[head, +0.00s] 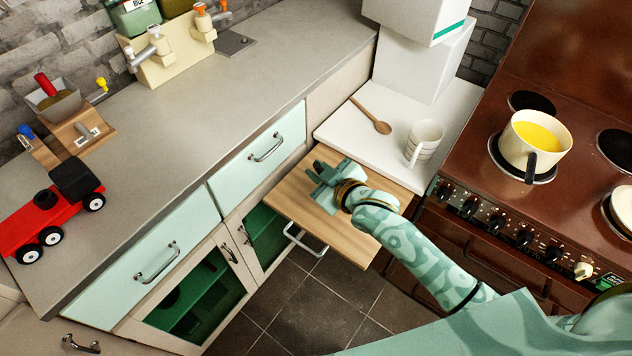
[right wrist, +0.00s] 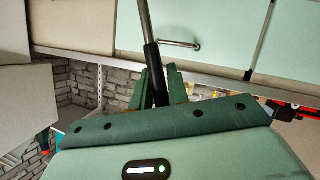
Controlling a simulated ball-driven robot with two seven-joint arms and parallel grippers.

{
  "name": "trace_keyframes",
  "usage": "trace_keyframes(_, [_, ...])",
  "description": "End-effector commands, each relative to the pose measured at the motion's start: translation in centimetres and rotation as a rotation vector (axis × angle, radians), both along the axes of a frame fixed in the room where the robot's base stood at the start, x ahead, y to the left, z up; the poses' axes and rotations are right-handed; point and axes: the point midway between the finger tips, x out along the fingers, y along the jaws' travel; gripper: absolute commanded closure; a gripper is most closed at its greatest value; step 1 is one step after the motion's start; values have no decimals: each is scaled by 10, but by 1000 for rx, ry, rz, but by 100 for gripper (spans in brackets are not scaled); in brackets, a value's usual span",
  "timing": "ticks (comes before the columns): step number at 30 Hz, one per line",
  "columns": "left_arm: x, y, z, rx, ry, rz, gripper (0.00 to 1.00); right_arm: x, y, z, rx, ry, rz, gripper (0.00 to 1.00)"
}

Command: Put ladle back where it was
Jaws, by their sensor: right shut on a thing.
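In the right wrist view, a ladle (right wrist: 155,75) shows as a black grip and a thin metal shaft running up out of the picture. Its bowl is outside that view. My right gripper (right wrist: 160,88) has its two green fingers shut on the black grip. In the head view, my right gripper (head: 322,174) is over a pulled-out wooden board (head: 290,197), and I cannot make out the ladle there. My left gripper is not in view.
A white counter (head: 352,136) behind the board holds a wooden spoon (head: 371,116) and a striped mug (head: 424,142). A pot (head: 535,142) of yellow liquid sits on the brown stove (head: 455,165) at right. A red toy truck (head: 55,215) stands on the grey worktop (head: 215,105).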

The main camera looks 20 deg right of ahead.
Motion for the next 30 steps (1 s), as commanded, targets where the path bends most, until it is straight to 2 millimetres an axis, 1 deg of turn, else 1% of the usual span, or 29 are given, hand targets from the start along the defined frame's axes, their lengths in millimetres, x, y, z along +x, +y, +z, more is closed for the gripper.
trace_keyframes(4, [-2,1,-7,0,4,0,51,9,4,-11,1,-2,1,100])
trace_keyframes(6, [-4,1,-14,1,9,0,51,9,4,-26,1,2,1,100])
trace_keyframes(9, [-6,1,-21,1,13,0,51,8,4,-41,0,2,1,100])
trace_keyframes(16, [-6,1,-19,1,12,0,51,8,3,-39,0,-3,1,100])
trace_keyframes(20, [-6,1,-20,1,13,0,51,8,3,-42,1,-2,1,100])
trace_keyframes(21, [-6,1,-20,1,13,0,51,8,3,-43,1,0,1,78])
trace_keyframes(23, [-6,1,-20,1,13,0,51,8,3,-42,1,0,1,61])
trace_keyframes(30, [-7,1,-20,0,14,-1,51,8,3,-42,1,0,1,61])
